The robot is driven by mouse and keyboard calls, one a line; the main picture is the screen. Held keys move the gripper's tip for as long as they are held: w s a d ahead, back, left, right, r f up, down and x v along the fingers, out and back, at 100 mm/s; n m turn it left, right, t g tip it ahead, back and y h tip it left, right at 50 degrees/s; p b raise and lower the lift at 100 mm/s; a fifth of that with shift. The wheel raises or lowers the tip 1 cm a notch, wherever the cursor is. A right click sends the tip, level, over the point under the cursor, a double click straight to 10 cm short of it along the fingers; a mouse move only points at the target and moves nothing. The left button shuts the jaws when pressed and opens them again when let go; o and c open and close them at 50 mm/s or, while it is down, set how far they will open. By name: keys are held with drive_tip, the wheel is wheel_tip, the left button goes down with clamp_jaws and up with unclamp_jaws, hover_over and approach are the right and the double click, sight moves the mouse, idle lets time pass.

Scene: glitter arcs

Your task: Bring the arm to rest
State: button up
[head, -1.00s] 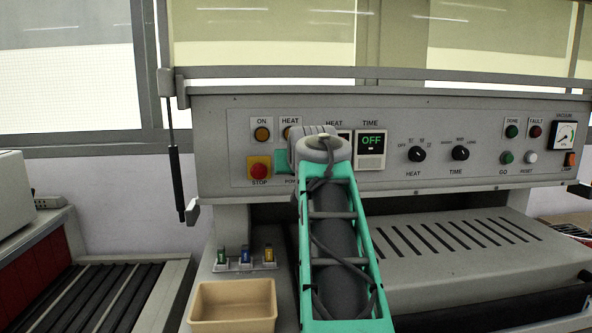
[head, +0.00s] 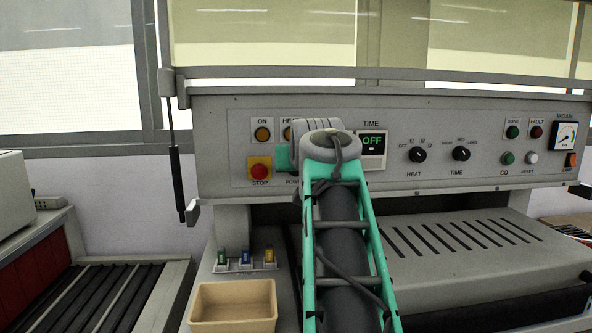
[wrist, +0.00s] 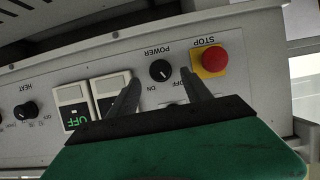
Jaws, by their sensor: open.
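My arm, green and grey, reaches up from the bottom of the head view in front of the machine's control panel (head: 225,150). It hides part of the panel and my gripper's fingers. In the wrist view my gripper (wrist: 158,82) shows two dark fingers apart with nothing between them. The fingers point at the panel around the black POWER knob (wrist: 160,71); I cannot tell whether they touch anything. The red STOP button (wrist: 215,59) on its yellow plate is beside the right finger. Two white-framed displays (wrist: 72,106) are by the left finger, one lit green with OFF.
A tan bin (head: 233,304) stands at the lower left of my arm, below a small rack (head: 246,266) with three coloured pieces. A slotted grey machine cover (head: 470,250) lies to the right. A roller conveyor (head: 95,296) is at the far left.

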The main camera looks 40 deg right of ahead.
drive_tip(key=shift+v, duration=2)
